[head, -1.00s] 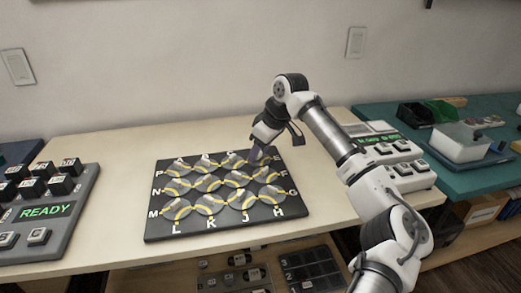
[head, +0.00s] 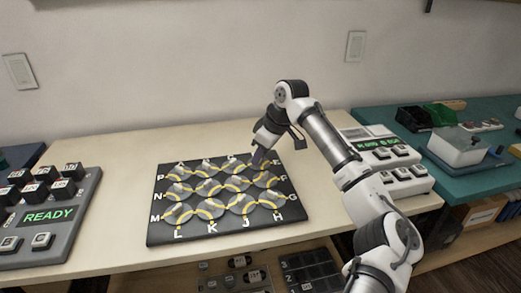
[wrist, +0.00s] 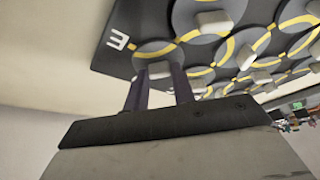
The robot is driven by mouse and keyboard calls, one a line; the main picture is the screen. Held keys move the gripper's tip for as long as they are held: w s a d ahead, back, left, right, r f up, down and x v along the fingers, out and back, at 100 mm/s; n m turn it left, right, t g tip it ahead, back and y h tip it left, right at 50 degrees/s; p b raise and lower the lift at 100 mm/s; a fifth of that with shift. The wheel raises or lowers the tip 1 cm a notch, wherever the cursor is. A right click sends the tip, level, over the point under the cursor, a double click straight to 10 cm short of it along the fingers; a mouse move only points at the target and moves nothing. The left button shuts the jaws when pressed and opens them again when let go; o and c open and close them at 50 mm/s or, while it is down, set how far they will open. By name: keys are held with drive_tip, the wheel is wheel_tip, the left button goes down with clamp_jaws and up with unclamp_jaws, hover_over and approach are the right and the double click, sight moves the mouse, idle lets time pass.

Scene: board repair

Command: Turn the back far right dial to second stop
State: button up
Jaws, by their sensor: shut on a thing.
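The dark dial board (head: 228,236) lies on the pale table with rows of grey dials crossed by yellow lines and white letters along its edges. My gripper (head: 257,163) is at the back far right dial, near the letter E, and largely hides it in the head view. In the wrist view, my gripper (wrist: 160,80) has its two dark fingers on either side of the pale knob of the back far right dial (wrist: 150,50), shut on it. The dial's exact turn angle is hard to read.
A grey console (head: 50,235) with a green READY display and black blocks stands at the left. A white console (head: 395,165) with buttons stands at the right, behind my arm. A teal bench (head: 465,180) with bins is further right. Bare table lies behind the board.

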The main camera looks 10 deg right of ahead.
drive_tip(key=n+p, duration=0.1)
drive_tip(key=p, duration=0.1)
drive_tip(key=n+p, duration=0.1)
drive_tip(key=shift+r+g+y+p, duration=0.3)
drive_tip(key=shift+g+p, duration=0.05)
drive_tip(key=shift+g, duration=0.05)
drive_tip(key=shift+w+n+g+p, duration=0.1)
drive_tip(key=shift+n+g+p, duration=0.2)
drive_tip(key=shift+n+p, duration=0.75)
drive_tip(key=n+g+p, duration=0.1)
drive_tip(key=n+p, duration=0.2)
drive_tip(key=shift+w+f+n+y, duration=0.1)
drive_tip(key=shift+n+y, duration=0.2)
drive_tip(key=shift+n, duration=0.05)
drive_tip(key=n+g+p, duration=0.1)
drive_tip(key=n+p, duration=0.1)
drive_tip(key=p, duration=0.1)
drive_tip(key=shift+n, duration=0.3)
drive_tip(key=n+g+p, duration=0.1)
drive_tip(key=n+p, duration=0.2)
drive_tip(key=p, duration=0.1)
drive_tip(key=shift+w+g, duration=0.15)
drive_tip(key=shift+g, duration=0.15)
drive_tip(key=shift+f+n+g+h+p, duration=0.15)
drive_tip(key=shift+n+g+h+p, duration=0.45)
drive_tip(key=shift+n+p, duration=0.95)
drive_tip(key=shift+n, duration=0.35)
drive_tip(key=o, duration=1)
